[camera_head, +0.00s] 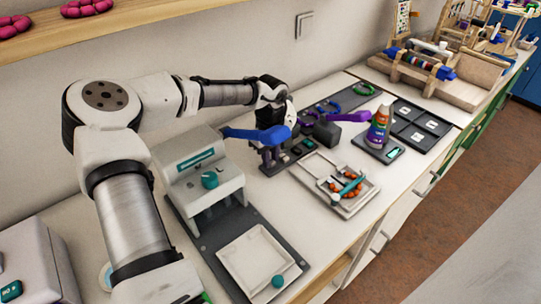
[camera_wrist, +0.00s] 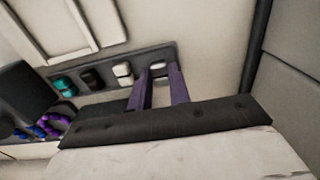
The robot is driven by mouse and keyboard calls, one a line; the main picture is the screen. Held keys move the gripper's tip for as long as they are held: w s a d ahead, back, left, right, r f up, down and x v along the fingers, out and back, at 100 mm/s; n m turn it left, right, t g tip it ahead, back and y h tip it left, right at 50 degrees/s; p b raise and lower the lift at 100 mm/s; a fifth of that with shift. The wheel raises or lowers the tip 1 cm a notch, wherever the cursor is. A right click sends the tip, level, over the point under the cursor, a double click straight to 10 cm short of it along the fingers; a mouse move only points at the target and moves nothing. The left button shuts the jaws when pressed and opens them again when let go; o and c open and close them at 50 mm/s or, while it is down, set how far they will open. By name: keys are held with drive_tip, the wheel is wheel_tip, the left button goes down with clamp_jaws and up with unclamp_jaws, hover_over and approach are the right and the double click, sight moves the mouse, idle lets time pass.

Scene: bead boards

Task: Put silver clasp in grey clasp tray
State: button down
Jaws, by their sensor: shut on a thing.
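My gripper (camera_head: 270,157) reaches down over the dark clasp strip (camera_head: 289,157) at the middle of the counter. In the wrist view its two purplish fingers (camera_wrist: 159,78) are closed around a small pale silver clasp (camera_wrist: 158,67) at the right end of the strip. Whether the clasp is lifted clear of its slot I cannot tell. White clasps (camera_wrist: 123,74), black clasps (camera_wrist: 92,78) and teal clasps (camera_wrist: 65,86) lie beside it. A dark grey tray (camera_head: 396,120) with several compartments and small white labels stands at the right; it may be the grey clasp tray.
A white tray (camera_head: 313,174) with orange beads and a teal piece lies in front. A multicoloured bottle (camera_head: 379,126) stands on a dark base to the right. A pale machine (camera_head: 198,165) with a teal knob stands to the left. The wall runs close behind.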

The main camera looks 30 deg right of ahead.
sight(271, 161)
drive_tip(key=shift+f, duration=0.6)
drive_tip(key=c, duration=1.3)
unclamp_jaws()
drive_tip(key=shift+r, duration=0.1)
wheel_tip(271, 161, up, 13)
drive_tip(key=b, duration=0.1)
